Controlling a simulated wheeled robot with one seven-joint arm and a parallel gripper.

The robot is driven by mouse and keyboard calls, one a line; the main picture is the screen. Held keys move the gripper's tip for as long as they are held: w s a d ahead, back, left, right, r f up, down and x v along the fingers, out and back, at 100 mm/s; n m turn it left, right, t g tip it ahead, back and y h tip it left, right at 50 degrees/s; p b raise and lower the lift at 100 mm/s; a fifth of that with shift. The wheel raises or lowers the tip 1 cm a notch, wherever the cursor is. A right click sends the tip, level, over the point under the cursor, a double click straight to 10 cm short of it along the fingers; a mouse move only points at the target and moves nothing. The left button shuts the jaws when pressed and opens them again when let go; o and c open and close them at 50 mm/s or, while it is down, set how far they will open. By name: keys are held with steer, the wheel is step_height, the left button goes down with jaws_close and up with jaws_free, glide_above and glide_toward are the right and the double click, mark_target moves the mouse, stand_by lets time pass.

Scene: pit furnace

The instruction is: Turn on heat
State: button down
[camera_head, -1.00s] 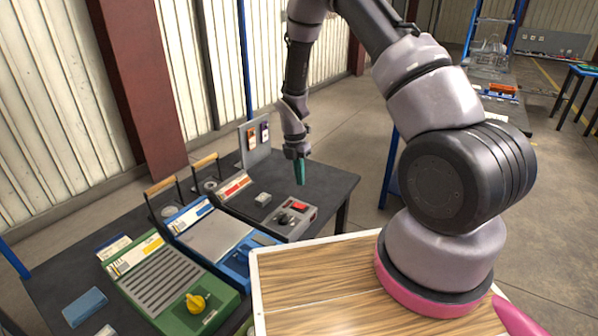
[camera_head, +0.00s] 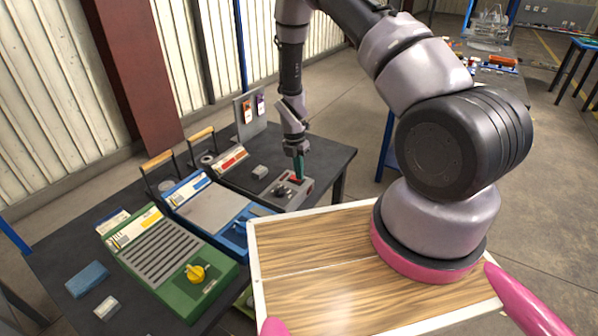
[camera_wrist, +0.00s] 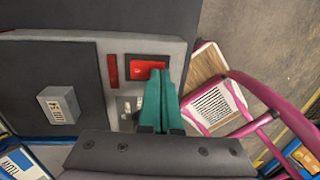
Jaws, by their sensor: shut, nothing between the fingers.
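A grey control box (camera_head: 287,194) sits at the right end of the row of units on the dark table. A narrow red strip (camera_wrist: 113,70) lies beside the switch in the wrist view. My gripper (camera_head: 299,172) has teal fingers, shut with nothing between them. It points down over the red switch. In the wrist view the fingertips (camera_wrist: 160,76) overlap the switch's right lower part. I cannot tell whether they touch it.
A blue unit (camera_head: 215,212) and a green unit with a yellow knob (camera_head: 170,262) stand to the left. A small grey block (camera_wrist: 58,105) lies beside the control box. A wooden-topped tray (camera_head: 330,290) is in front of the table.

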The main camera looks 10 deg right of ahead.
steer(key=shift+f, duration=0.1)
stand_by(0.3)
steer(key=shift+w+a+r, duration=0.2)
steer(key=shift+w+a, duration=0.3)
